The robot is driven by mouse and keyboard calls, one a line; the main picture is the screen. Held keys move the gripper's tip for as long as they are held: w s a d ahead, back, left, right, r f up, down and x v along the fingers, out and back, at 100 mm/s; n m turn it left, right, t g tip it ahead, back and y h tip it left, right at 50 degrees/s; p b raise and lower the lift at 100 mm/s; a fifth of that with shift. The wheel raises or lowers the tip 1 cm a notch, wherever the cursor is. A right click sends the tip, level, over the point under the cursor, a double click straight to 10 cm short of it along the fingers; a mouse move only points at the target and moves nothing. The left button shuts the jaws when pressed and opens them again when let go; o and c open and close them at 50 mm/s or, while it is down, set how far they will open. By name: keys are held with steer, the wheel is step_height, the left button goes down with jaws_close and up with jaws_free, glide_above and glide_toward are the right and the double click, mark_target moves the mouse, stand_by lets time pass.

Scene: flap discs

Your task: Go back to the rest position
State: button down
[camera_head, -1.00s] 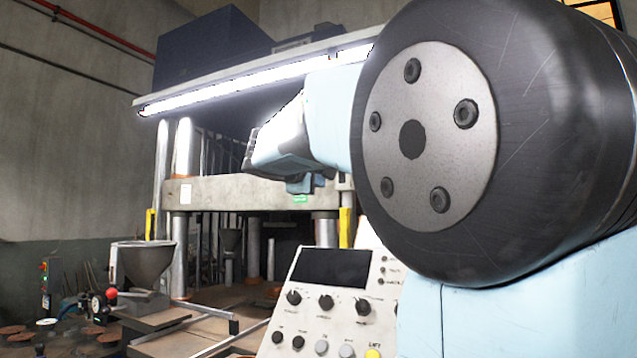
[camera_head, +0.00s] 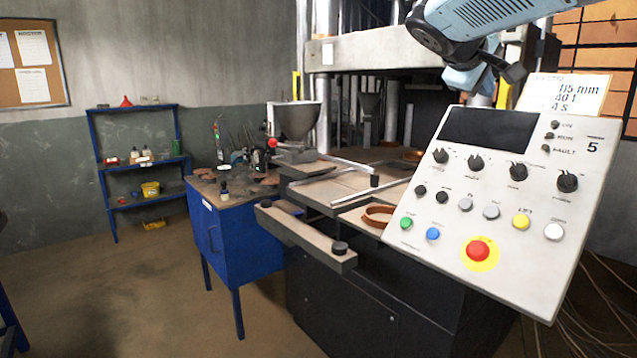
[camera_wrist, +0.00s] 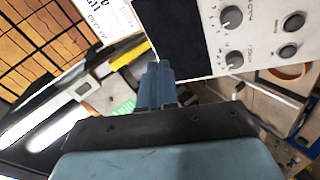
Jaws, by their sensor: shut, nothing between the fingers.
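My gripper shows in the wrist view (camera_wrist: 158,84) with its two blue-grey fingers together and nothing between them. In the head view my arm comes in at the top right, and my gripper (camera_head: 510,75) is at its end, small and partly dark, above the top right part of the white control panel (camera_head: 462,207). The panel also shows in the wrist view (camera_wrist: 205,50), beyond the fingers. I cannot tell the exact gap between my gripper and the panel.
A large press (camera_head: 365,50) stands behind the panel. A blue cabinet (camera_head: 232,240) with a cluttered top is left of it. A blue shelf (camera_head: 147,201) stands by the wall. Cables lie at the lower right.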

steer(key=s+a+f+m+g+y, duration=0.1)
steer(key=s+a+f+y, duration=0.3)
steer(key=s+f, duration=0.5)
steer(key=s+a+f+m+g+y, duration=0.1)
steer(key=s+a+f+m+y, duration=0.3)
steer(key=s+f, duration=0.5)
step_height(320, 180, down, 7)
steer(key=shift+s+a+r+g+y, duration=0.15)
steer(key=shift+s+g+y, duration=0.2)
steer(key=shift+y, duration=0.45)
steer(key=shift+w, duration=0.1)
